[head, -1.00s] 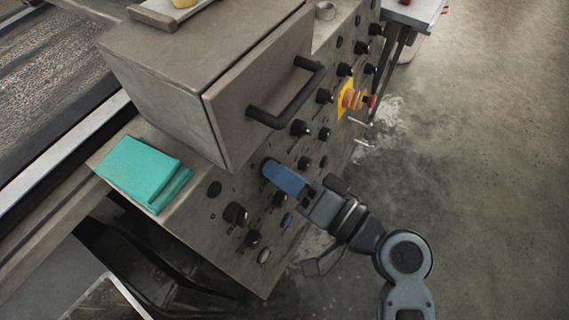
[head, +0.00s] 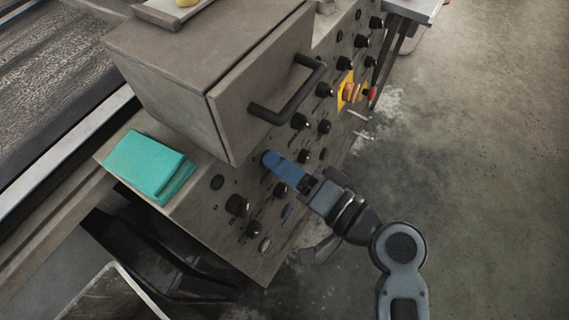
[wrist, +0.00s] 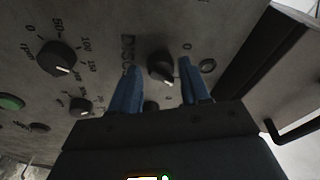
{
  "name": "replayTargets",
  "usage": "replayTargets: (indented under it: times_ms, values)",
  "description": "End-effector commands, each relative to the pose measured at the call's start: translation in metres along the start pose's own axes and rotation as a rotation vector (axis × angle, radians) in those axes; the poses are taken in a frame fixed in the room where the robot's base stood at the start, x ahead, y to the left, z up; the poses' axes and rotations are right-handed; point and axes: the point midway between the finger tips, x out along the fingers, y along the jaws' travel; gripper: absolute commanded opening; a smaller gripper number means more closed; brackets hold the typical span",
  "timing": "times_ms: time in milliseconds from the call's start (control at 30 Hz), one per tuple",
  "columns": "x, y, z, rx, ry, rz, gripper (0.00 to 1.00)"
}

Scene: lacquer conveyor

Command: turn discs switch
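The discs switch (wrist: 160,68) is a dark round knob with a pale mark on the grey panel, beside partly hidden lettering that seems to read DISCS. In the wrist view my gripper (wrist: 158,68) has its two blue fingers apart, one on each side of this knob. A gap shows on both sides, so the fingers do not appear to grip it. In the head view my gripper (head: 268,158) reaches the panel below the cabinet, and its fingers hide the knob.
A grey cabinet with a black handle (head: 290,95) juts out above my gripper. Several other black knobs (head: 238,205) cover the panel, close around. A yellow-backed emergency stop (head: 350,92) is farther along. A teal cloth (head: 148,165) lies on the ledge. Floor at right is clear.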

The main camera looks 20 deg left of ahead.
Motion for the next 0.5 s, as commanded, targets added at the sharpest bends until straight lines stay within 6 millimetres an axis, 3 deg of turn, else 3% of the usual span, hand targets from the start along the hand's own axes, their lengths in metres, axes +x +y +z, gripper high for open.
replayTargets:
  times_ms: [100,367,500]
  values:
    - [0.0,0.0,0.0,-0.001,-0.001,0.0,0.57]
    - [-0.001,0.0,0.0,-0.001,-0.001,0.0,0.57]
    - [-0.015,0.001,0.0,0.0,0.002,0.001,0.57]
